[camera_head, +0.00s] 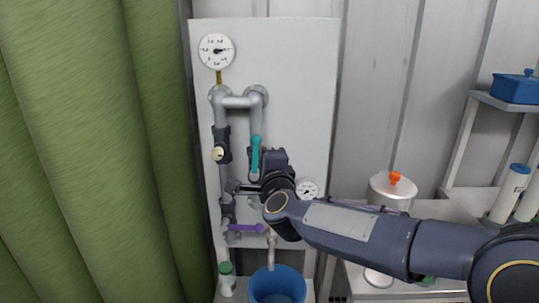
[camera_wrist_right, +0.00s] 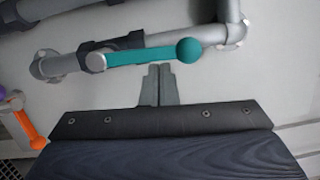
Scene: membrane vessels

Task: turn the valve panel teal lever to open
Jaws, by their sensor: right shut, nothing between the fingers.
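The teal lever (camera_head: 256,152) stands upright along the right-hand vertical pipe of the white valve panel (camera_head: 297,100). In the right wrist view the teal lever (camera_wrist_right: 140,57) lies along its pipe, with a round teal ball (camera_wrist_right: 189,50) at its end. My right gripper (camera_head: 233,188) is in front of the panel, just below the lever in the head view. In the right wrist view its fingers (camera_wrist_right: 158,72) are shut and empty, with their tips close to the lever. Whether they touch it I cannot tell. My left gripper is in neither view.
A purple lever (camera_head: 246,228) points sideways low on the panel, and a cream knob (camera_head: 218,154) sits on the left pipe. A blue bucket (camera_head: 277,286) stands below. An orange lever (camera_wrist_right: 28,130) shows in the wrist view. A green curtain (camera_head: 95,150) hangs at left.

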